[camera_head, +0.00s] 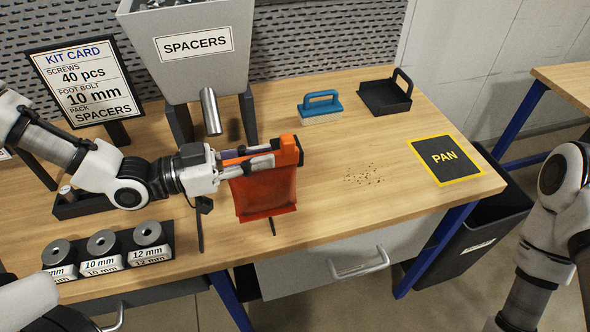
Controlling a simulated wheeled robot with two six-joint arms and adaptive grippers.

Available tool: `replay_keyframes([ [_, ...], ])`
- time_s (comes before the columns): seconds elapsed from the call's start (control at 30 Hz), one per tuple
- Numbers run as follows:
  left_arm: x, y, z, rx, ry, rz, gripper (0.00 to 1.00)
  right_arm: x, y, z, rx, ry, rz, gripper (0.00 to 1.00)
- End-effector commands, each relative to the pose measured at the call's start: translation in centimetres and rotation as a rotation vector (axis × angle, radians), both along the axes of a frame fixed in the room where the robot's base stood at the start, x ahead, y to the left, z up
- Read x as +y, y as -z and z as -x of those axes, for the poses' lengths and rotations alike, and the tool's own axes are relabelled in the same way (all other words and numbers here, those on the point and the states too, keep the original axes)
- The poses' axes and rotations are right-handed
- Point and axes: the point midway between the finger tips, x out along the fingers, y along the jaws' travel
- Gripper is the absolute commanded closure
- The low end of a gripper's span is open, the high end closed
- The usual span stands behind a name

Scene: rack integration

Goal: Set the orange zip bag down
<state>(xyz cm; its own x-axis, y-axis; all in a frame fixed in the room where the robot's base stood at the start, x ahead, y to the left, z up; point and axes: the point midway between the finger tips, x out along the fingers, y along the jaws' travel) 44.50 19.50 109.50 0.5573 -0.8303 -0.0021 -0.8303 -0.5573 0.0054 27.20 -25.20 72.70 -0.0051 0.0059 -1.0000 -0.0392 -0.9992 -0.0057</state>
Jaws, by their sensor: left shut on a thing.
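The orange zip bag (265,192) hangs from my left gripper (272,155) in the head view. The left gripper is shut on the bag's top edge, near an orange block-like part at the fingertips. The bag hangs upright near the table's front edge, below the spacer chute. I cannot tell whether its bottom touches the table. My right arm shows at the right edge, beyond the table, but its gripper is out of view.
A wooden table (330,225) carries a grey spacers hopper (185,70) on legs, a kit card (86,82), a blue brush (321,107), a black dustpan (386,95), crumbs (363,175) and a PAN mat (445,160). Labelled spacers (101,244) stand front left. A black bin (480,225) is below right.

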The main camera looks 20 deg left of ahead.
Motion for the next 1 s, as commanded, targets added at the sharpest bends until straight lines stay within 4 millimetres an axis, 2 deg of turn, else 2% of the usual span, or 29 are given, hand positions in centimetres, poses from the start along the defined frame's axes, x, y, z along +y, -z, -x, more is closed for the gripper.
replay_keyframes([
  [0.03,-0.3,1.3,-0.4,-0.010,0.002,-0.005,1.00,0.0,2.8,0.0,0.000,0.000,0.000,0.52],
  [0.1,-0.7,0.3,-1.5,0.002,0.001,-0.011,1.00,0.0,1.5,0.1,0.002,0.000,0.000,0.52],
  [0.4,-3.1,0.6,-6.8,0.000,0.001,-0.007,1.00,0.0,1.0,0.0,0.000,0.000,0.000,0.52],
  [0.47,-3.4,0.7,-7.4,0.000,0.000,-0.004,1.00,0.0,0.9,0.0,0.000,0.000,0.000,0.52],
  [0.7,-3.5,3.9,-7.7,0.003,-0.001,0.001,1.00,0.0,0.3,0.0,0.000,0.000,0.000,0.52],
  [1.0,-3.5,4.5,-7.7,-0.001,-0.001,0.001,1.00,0.0,0.6,0.0,0.000,0.000,0.000,0.52],
])
